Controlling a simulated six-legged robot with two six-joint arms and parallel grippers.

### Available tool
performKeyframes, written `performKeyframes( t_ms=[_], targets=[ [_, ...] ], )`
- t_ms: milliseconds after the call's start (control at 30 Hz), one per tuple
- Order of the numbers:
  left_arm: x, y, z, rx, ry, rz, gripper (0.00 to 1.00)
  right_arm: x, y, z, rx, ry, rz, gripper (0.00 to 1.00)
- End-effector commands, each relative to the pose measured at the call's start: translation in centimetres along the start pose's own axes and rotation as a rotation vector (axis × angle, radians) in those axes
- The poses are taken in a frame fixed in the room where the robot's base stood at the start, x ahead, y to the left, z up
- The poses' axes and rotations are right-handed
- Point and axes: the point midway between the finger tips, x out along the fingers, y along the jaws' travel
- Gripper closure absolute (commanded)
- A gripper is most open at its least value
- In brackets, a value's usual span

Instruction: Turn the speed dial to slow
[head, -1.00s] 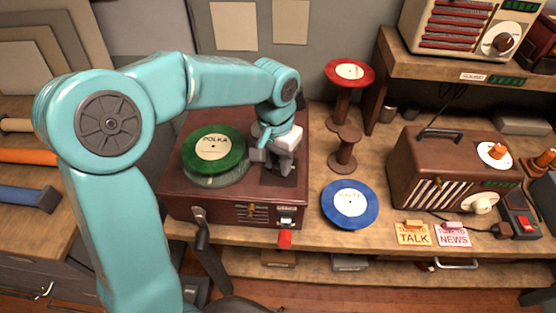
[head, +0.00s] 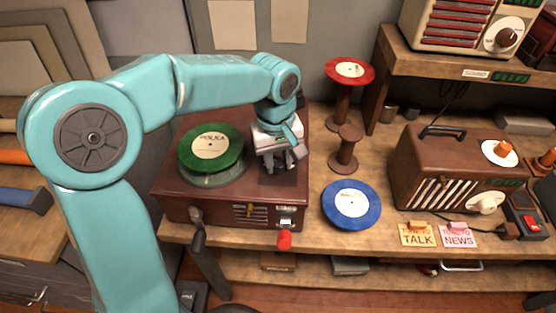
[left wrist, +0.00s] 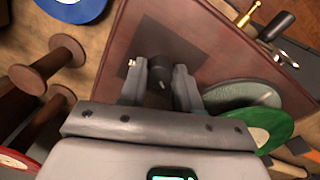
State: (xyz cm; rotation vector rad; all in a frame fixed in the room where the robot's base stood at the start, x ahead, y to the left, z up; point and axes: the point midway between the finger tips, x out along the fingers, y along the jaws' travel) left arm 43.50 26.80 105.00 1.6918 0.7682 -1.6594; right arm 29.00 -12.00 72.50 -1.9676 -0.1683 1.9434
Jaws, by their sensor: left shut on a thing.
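The brown record player (head: 175,195) stands on the wooden counter, with a green POLKA record (head: 210,148) on its platter. A dark knob (left wrist: 160,70), which looks like the speed dial, stands on a dark square plate (left wrist: 185,50) on the player's top, right of the record in the head view. My left gripper (head: 279,163) points down over that plate. The left wrist view shows its two fingers (left wrist: 160,80) closed around the knob. The fingers hide the knob in the head view, and I cannot read any speed mark. My right gripper is not in view.
A blue record (head: 350,204) lies right of the player. A red record (head: 349,72) rests on a spool stand behind it. A brown radio (head: 440,180) stands farther right. A crank (head: 197,225) and a red-tipped part (head: 284,239) stick out at the player's front.

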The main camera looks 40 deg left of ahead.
Motion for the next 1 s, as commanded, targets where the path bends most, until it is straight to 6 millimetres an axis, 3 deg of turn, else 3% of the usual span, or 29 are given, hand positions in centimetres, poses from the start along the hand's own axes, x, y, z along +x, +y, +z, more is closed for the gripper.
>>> performKeyframes(
  t_ms=[300,833,867,900,1000],
  targets=[
    [-0.14,0.08,-0.15,-0.11,0.011,0.004,0.98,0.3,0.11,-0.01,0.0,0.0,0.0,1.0],
    [-0.19,0.07,-0.18,-0.13,0.012,0.005,0.98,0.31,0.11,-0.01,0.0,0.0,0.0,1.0],
    [-0.19,0.07,-0.18,-0.13,0.012,0.005,0.58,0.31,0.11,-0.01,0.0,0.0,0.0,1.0],
    [-0.18,0.07,-0.17,-0.13,0.012,0.004,0.45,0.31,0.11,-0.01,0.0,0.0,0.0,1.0],
    [-0.14,0.05,-0.12,-0.129,0.01,0.003,0.42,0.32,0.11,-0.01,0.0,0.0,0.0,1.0]
  ],
)
